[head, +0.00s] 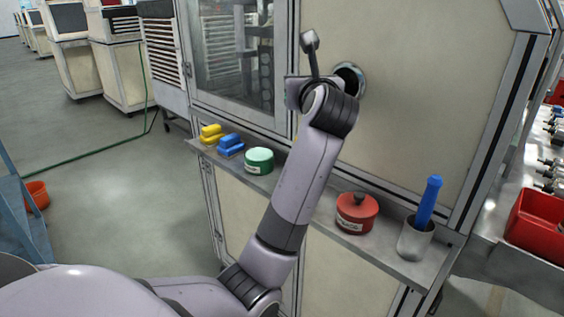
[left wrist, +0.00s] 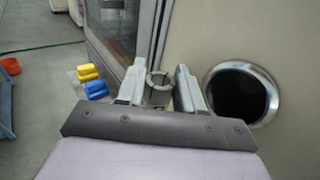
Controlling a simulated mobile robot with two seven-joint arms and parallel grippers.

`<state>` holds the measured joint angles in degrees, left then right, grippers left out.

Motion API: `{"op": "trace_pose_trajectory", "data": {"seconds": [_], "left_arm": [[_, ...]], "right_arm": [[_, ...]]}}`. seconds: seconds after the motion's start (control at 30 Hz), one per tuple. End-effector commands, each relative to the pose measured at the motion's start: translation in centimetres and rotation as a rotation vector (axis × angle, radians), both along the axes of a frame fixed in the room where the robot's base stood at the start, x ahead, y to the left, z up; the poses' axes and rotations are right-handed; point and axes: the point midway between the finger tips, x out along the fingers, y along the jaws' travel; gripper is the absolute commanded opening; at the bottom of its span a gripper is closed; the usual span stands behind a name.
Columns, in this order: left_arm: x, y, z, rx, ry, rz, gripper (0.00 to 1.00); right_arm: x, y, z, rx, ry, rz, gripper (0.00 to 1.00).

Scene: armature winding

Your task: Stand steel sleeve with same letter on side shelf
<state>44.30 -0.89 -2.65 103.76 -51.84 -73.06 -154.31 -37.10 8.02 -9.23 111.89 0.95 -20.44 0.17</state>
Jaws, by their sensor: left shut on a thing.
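My left arm reaches up across the head view to the machine's front. Its gripper shows in the left wrist view (left wrist: 159,76), shut on a grey steel sleeve (left wrist: 158,92) between its two fingers. In the head view the wrist hides most of the gripper and the sleeve. No letter on the sleeve is readable. The side shelf (head: 325,209) runs along the machine below the gripper; the sleeve is held well above it. My right gripper is not in view.
The shelf carries yellow blocks (head: 210,133), blue blocks (head: 230,145), a green tin (head: 259,160), a red tin (head: 357,212) and a metal cup (head: 414,241) with a blue-handled tool (head: 428,202). A round port (left wrist: 240,95) is right of the gripper. A red bin (head: 538,226) stands at right.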

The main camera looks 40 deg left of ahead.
Motion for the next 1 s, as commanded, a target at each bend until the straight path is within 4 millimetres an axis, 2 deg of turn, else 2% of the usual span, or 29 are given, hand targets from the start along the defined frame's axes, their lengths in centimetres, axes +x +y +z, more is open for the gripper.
{"op": "trace_pose_trajectory", "data": {"seconds": [0.07, 0.17, 0.5, 0.63, 0.87, 1.0], "left_arm": [[0.1, 0.0, 0.1, -0.001, 0.002, 0.005, 0.06], [0.1, 0.1, -1.4, -0.001, 0.007, 0.007, 0.06], [0.0, 0.1, -10.5, -0.001, 0.008, 0.006, 0.06], [0.0, 0.1, -13.4, -0.001, 0.005, 0.006, 0.06], [0.0, 0.1, -15.6, -0.001, 0.0, 0.006, 0.06], [0.0, 0.0, -17.7, -0.001, 0.005, 0.005, 0.06]], "right_arm": [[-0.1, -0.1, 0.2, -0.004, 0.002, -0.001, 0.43], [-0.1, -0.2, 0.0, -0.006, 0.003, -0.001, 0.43], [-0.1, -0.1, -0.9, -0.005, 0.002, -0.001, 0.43], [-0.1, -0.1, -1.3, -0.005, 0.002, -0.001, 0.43], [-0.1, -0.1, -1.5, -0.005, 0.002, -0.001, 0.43], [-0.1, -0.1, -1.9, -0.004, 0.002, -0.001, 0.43]]}}
